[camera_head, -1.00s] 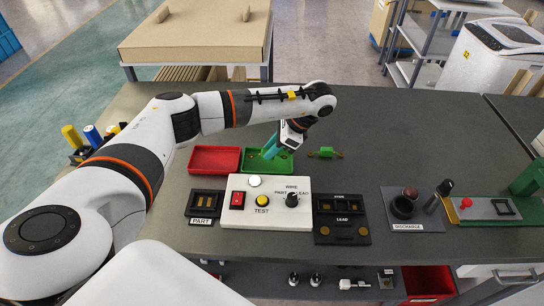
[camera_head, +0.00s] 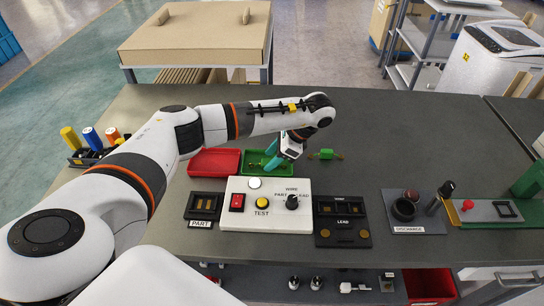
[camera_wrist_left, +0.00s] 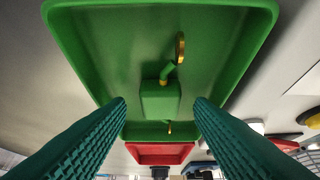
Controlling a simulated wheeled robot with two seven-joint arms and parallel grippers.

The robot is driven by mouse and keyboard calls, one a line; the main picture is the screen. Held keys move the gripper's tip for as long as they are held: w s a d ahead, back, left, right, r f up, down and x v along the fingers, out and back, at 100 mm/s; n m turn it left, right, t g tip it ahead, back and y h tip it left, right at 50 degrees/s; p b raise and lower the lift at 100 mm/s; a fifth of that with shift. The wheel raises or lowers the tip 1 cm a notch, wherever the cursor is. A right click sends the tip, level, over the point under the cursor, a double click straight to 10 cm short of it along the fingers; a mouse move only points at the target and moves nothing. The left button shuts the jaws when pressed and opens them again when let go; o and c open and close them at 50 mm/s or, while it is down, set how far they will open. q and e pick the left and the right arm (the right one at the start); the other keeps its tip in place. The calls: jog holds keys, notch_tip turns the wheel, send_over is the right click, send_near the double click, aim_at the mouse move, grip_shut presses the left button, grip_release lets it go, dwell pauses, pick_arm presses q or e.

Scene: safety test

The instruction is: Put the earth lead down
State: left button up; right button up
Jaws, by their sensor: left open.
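A green block with brass ends, which looks like the earth lead (camera_wrist_left: 160,98), lies in the green tray (camera_wrist_left: 75,50), with its brass ring towards the top of the wrist view. My left gripper (camera_wrist_left: 160,103) is open. Its teal fingers are on either side of the block, with a visible gap at each side. In the head view my left gripper (camera_head: 271,159) hangs over the green tray (camera_head: 246,169) and partly hides what lies in it. A similar green piece (camera_head: 326,154) lies on the table right of the tray. My right gripper is not in view.
A red tray (camera_head: 200,160) adjoins the green tray on the left. A white test box (camera_head: 240,219) stands in front, between the PART pad (camera_head: 204,206) and the LEAD pad (camera_head: 325,232). The discharge pad (camera_head: 428,221) is further right. The table behind the trays is clear.

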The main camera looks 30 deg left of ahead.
pick_arm(q)
jog(key=p+v, duration=0.1)
jog(key=v, duration=1)
jog(key=shift+w+d+r+p, duration=0.15)
jog(key=shift+d+r+p, duration=0.05)
jog(key=shift+r+p, duration=0.1)
